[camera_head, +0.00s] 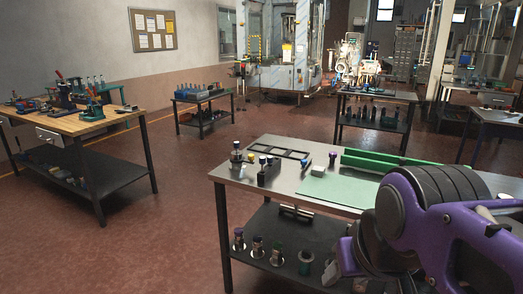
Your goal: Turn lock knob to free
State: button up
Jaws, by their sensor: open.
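I cannot pick out with certainty which part is the lock knob. A small metal fixture with a dark knob on top (237,158) stands at the left end of the near steel table (230,174). Beside it is a dark block with several small knobs or pegs (267,170), one blue-topped. A dark upright piece with a purple top (332,158) stands farther right. These are too small to read any lock position. My purple and black arm fills the lower right and covers part of the near table. My gripper is not visible in this view.
A green mat (343,190), a green rail (388,164) and a black frame tray (280,152) lie on the near table. A wooden workbench (95,122) stands left. A film-wrapped machine (283,77) stands behind. Red floor (170,220) between the tables is clear.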

aim_at(332, 155)
jog(key=i+j+u, duration=0.15)
jog(key=u, duration=0.3)
jog(key=i+u, duration=0.8)
jog(key=i, duration=0.15)
jog(key=i+u, duration=0.35)
jog(key=i+l+u, duration=0.1)
jog(key=i+u, duration=0.3)
jog(key=i, duration=0.8)
jog(key=i+z, duration=0.2)
jog(key=i, duration=0.35)
jog(key=i+j+z, duration=0.15)
jog(key=i, duration=0.4)
jog(key=i+z, duration=0.2)
jog(key=z, duration=0.15)
jog(key=i+z, duration=0.25)
jog(key=z, duration=0.15)
jog(key=i+z, duration=0.2)
jog(key=z, duration=0.15)
jog(key=i+l+z, duration=0.1)
jog(key=z, duration=0.3)
jog(key=i+z, duration=0.55)
jog(key=z, duration=0.2)
jog(key=i+j+z, duration=0.1)
jog(key=i+z, duration=0.25)
jog(key=i, duration=1.9)
